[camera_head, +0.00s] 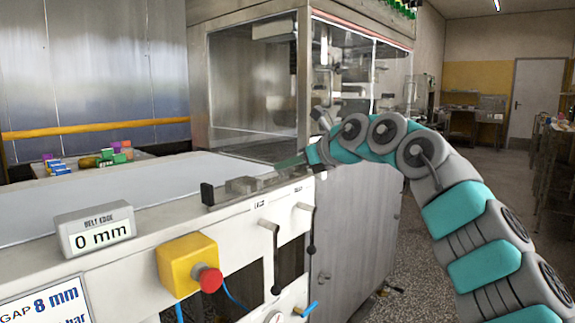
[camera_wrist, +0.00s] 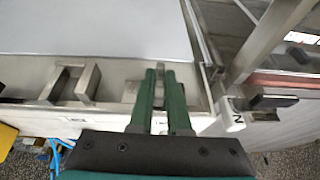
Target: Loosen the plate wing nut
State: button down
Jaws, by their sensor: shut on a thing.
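My gripper (camera_head: 280,165) reaches down from the right to the machine's front ledge, beside the glass-sided hood. In the wrist view its two green fingers (camera_wrist: 160,72) are close together, closed on a small grey piece (camera_wrist: 160,84) at the ledge. This piece looks like the plate wing nut, but the fingers hide most of it and its shape is not clear. A metal plate or bracket part (camera_wrist: 131,90) shows just left of the fingers. In the head view the nut itself is hidden by the gripper.
A belt-edge display (camera_head: 96,229) reads 0 mm. A yellow box with a red button (camera_head: 188,264) and black levers (camera_head: 275,255) are on the front. The pale belt (camera_head: 110,192) is clear.

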jog(key=shift+r+n+y, duration=0.25)
jog(key=shift+n+y, duration=0.05)
dwell(0.5)
jog(key=c, duration=0.9)
grip_release()
jog(key=shift+f, duration=0.15)
jog(key=shift+b+v, duration=0.35)
jog(key=shift+v, duration=3.6)
jog(key=shift+w, duration=0.15)
